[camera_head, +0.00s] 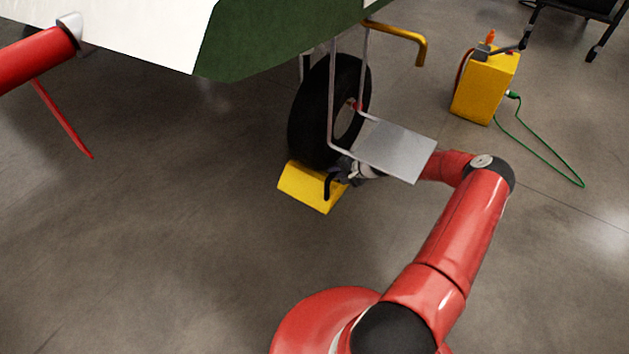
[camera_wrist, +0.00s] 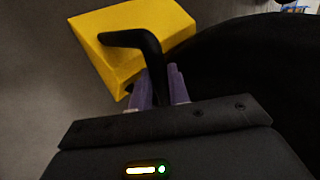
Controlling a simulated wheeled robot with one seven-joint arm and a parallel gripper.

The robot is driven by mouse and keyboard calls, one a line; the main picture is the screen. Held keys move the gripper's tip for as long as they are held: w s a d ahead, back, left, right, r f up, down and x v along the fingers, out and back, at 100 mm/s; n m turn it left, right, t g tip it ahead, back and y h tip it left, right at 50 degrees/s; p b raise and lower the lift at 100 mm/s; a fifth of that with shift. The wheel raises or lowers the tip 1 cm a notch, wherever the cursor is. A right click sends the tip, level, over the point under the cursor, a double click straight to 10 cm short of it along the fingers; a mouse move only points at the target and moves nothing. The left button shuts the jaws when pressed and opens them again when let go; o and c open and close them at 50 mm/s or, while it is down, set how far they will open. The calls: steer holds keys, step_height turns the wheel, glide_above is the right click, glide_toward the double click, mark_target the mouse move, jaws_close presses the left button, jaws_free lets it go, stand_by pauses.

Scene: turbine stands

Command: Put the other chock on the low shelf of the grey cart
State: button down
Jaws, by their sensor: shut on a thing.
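A yellow chock (camera_head: 309,186) with a black bent handle lies on the floor against the black tyre (camera_head: 305,119). My gripper (camera_head: 342,179) reaches in low beside the tyre, partly hidden behind a metal step. In the wrist view my gripper (camera_wrist: 160,88) has its purple fingers shut on the black handle of the chock (camera_wrist: 120,38). The chock appears to rest on the floor, close to or touching the tyre. A dark wheeled cart (camera_head: 583,8) is cut off at the top right; I cannot tell whether it is the grey cart.
A grey metal step (camera_head: 395,150) on thin rails hangs just above my forearm. A yellow box (camera_head: 485,84) with a green cable (camera_head: 545,155) stands at the right. A white and green body (camera_head: 285,45) overhangs the tyre. Floor at the left and front is clear.

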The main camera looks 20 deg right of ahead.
steer(key=shift+s+a+r+p, duration=0.25)
steer(key=shift+s+a+p, duration=0.35)
steer(key=shift+s+a, duration=0.45)
steer(key=shift+s+a+r+p, duration=0.2)
steer(key=shift+s+a+p, duration=0.45)
steer(key=shift+a, duration=0.6)
steer(key=shift+s, duration=0.1)
steer(key=s+d+r+p, duration=0.1)
steer(key=s+d+r, duration=0.2)
steer(key=s+d, duration=0.3)
steer(key=s+d+r+p, duration=0.2)
steer(key=s+d, duration=0.5)
steer(key=s, duration=0.4)
steer(key=shift+s+d+r, duration=0.2)
steer(key=shift+d+r, duration=0.1)
steer(key=shift+r, duration=0.2)
